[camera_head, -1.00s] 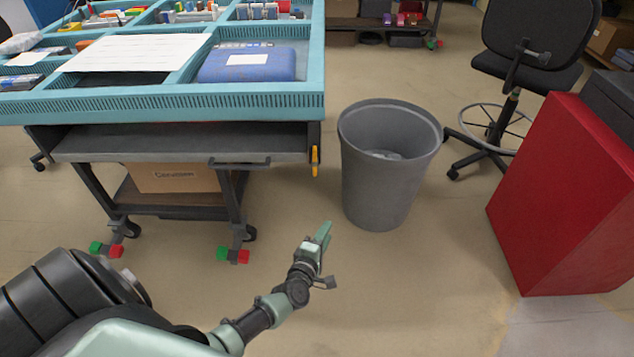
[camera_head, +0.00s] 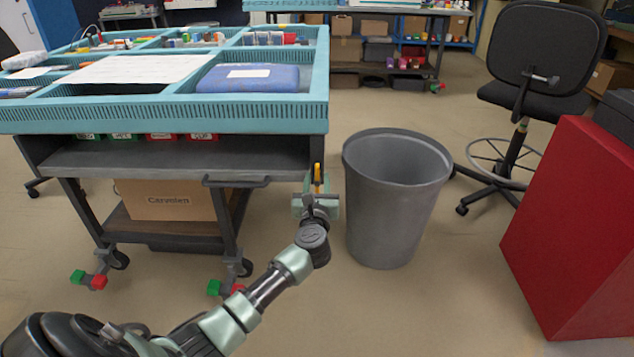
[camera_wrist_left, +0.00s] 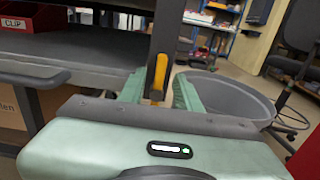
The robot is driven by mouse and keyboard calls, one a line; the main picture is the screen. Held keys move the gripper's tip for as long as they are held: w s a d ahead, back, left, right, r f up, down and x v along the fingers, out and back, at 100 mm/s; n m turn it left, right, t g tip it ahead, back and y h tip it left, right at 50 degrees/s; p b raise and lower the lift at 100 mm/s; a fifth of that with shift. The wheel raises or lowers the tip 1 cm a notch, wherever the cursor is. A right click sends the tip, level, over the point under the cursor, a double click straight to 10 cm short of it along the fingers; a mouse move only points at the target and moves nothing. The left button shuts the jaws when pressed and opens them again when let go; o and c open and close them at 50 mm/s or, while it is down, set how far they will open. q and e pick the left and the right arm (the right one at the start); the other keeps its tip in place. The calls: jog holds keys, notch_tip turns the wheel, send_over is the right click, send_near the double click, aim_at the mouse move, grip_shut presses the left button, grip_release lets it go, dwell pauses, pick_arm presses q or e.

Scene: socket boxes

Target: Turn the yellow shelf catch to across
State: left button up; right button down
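The yellow shelf catch (camera_head: 318,174) is on the right front post of the blue-topped cart, just beyond the shelf's right end. It stands upright. It also shows in the left wrist view (camera_wrist_left: 158,76), with its lower part close to my gripper's body. My left gripper (camera_head: 317,186) is at the catch, its fingers open. In the wrist view (camera_wrist_left: 158,92) one finger is on each side of the catch, with a visible gap on both sides. My right gripper is in neither view.
A grey bin (camera_head: 397,200) stands close to the right of my left gripper. The shelf handle (camera_head: 236,181) is to its left. A red box (camera_head: 575,225) and a black chair (camera_head: 545,60) are further right. The floor in front is clear.

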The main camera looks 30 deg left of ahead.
pick_arm(q)
jog(key=shift+w+a, duration=0.35)
jog(key=shift+w, duration=0.2)
grip_shut()
